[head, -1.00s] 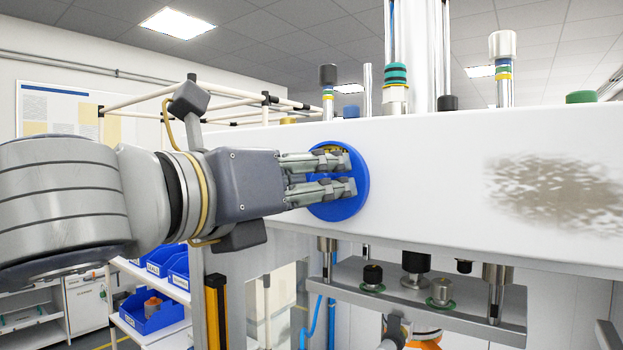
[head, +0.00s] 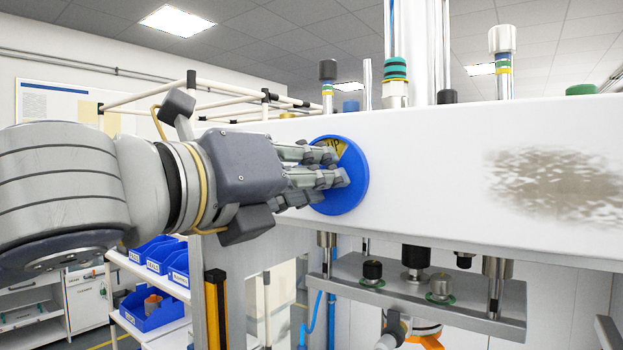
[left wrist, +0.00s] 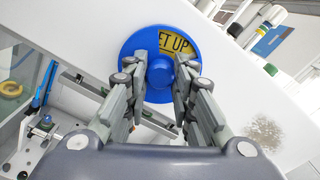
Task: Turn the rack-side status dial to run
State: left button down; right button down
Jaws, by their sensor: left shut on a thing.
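The status dial is a round blue disc (head: 352,190) on the front of the white press beam (head: 430,150). Its yellow label shows the letters UP in the head view, and "ET UP" in the left wrist view. My left gripper (head: 337,167) reaches in from the left, its fingers in front of the disc. In the left wrist view, my left gripper (left wrist: 160,75) has one finger on each side of the blue round knob (left wrist: 160,72) at the dial's centre and is shut on it. The fingers cover part of the disc. My right gripper is not identifiable.
Rods and coloured caps stand along the beam's top edge. A grey plate (head: 400,300) with black and metal knobs hangs below the beam. Shelves with blue bins (head: 150,310) stand at the lower left. The beam face right of the dial is clear, with a brown worn patch.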

pick_arm(q)
jog(key=shift+d+f+n+b, duration=0.1)
jog(key=shift+n+b, duration=3.9)
jog(key=shift+n, duration=4.15)
jog(key=shift+f+n+b, duration=0.1)
jog(key=shift+n+b, duration=3.9)
jog(key=shift+n, duration=4.15)
jog(key=c, duration=1.3)
grip_release()
jog(key=shift+c, duration=0.2)
jog(key=shift+r, duration=0.1)
